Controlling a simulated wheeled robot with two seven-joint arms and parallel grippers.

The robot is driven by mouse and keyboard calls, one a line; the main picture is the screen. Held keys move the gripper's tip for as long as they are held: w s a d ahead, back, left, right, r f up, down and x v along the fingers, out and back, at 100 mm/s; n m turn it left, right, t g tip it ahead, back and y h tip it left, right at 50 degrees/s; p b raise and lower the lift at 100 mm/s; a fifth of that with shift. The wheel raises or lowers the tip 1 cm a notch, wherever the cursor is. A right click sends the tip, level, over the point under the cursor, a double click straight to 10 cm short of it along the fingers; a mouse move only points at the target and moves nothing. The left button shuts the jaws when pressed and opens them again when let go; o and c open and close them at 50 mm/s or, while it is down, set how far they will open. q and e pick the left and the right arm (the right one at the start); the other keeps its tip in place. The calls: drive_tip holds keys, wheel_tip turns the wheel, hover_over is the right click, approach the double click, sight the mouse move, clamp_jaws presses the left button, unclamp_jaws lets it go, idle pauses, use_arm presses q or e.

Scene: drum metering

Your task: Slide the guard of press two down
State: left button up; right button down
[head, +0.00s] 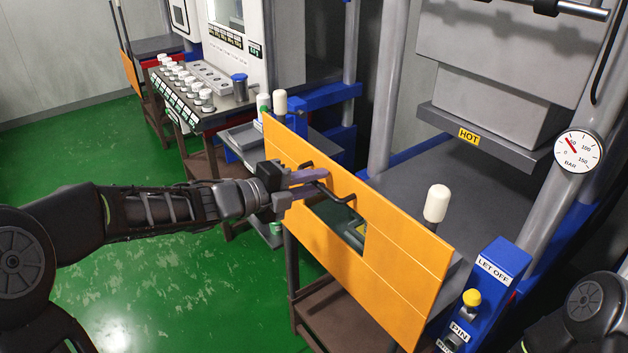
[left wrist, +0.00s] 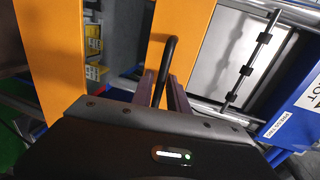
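The guard (head: 398,262) is an orange panel with a rectangular cut-out, standing along the front of the near press. It also shows in the left wrist view (left wrist: 177,22). Its black bar handle (head: 343,199) sticks out beside the cut-out; the bar also shows in the left wrist view (left wrist: 168,55). My left gripper (head: 322,180) is at the handle, its two fingers close together with the bar between them, and looks shut on it. The fingers also show in the left wrist view (left wrist: 162,88). My right gripper is not in view; only part of my right arm shows.
A blue control box (head: 497,268) with a yellow button (head: 471,297) stands right of the guard. A white-capped post (head: 437,203) rises behind the panel. A pressure gauge (head: 577,151) hangs at right. Green floor is clear at left.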

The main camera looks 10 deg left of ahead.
use_arm(q)
drive_tip(key=shift+c, duration=0.2)
clamp_jaws()
idle(1.1)
